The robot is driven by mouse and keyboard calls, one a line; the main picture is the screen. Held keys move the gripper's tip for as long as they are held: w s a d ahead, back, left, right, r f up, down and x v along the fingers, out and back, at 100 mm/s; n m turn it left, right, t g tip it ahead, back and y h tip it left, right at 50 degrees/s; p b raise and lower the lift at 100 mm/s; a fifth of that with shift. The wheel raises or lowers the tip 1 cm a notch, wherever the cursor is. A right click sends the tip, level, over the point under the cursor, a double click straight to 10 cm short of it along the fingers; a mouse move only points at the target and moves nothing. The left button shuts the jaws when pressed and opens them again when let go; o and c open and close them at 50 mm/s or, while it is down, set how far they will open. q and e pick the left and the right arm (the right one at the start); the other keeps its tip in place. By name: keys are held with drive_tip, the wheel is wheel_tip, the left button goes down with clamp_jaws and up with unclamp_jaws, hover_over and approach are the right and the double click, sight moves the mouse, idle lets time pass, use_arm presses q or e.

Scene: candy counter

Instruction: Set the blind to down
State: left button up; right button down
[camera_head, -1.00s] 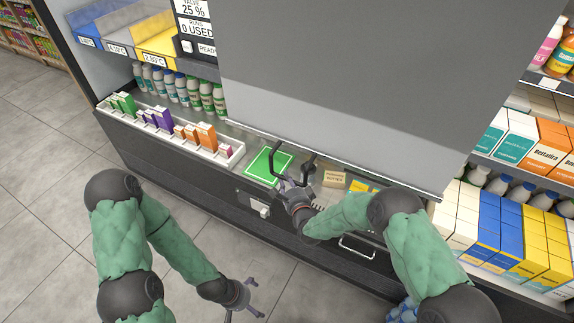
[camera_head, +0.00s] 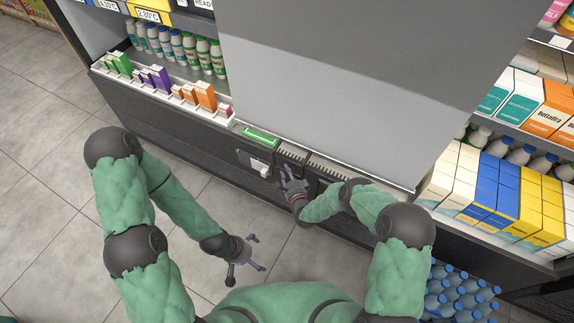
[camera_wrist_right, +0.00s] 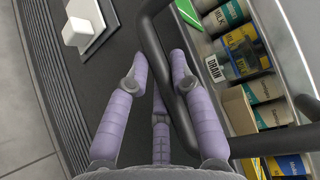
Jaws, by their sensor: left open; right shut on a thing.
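The blind (camera_head: 340,80) is a large grey panel in the head view, drawn down over the front of the shelf unit to just above the counter's front ledge. My right gripper (camera_head: 286,174) is at the ledge, below the blind's lower edge. In the right wrist view its purple fingers (camera_wrist_right: 160,75) are closed around a black bar handle (camera_wrist_right: 151,42). The handle is mostly hidden in the head view. Some goods still show beside the bar in the wrist view. My left gripper (camera_head: 247,262) is open and empty over the floor, away from the blind.
A white switch (camera_head: 259,168) sits on the counter front left of my right gripper. A green pad (camera_head: 262,137) lies on the ledge. Small cartons (camera_head: 205,97) and bottles (camera_head: 190,47) stand at left, boxed goods (camera_head: 490,190) at right. Blue-capped bottles (camera_head: 455,290) stand low at right.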

drive_tip(key=shift+w+f, duration=0.1)
drive_tip(key=shift+f, duration=1.6)
drive_tip(key=shift+d+f, duration=0.1)
drive_tip(key=c, duration=1.2)
unclamp_jaws()
drive_tip(key=shift+f, duration=0.1)
drive_tip(key=shift+o, duration=0.8)
drive_tip(key=v, duration=1.2)
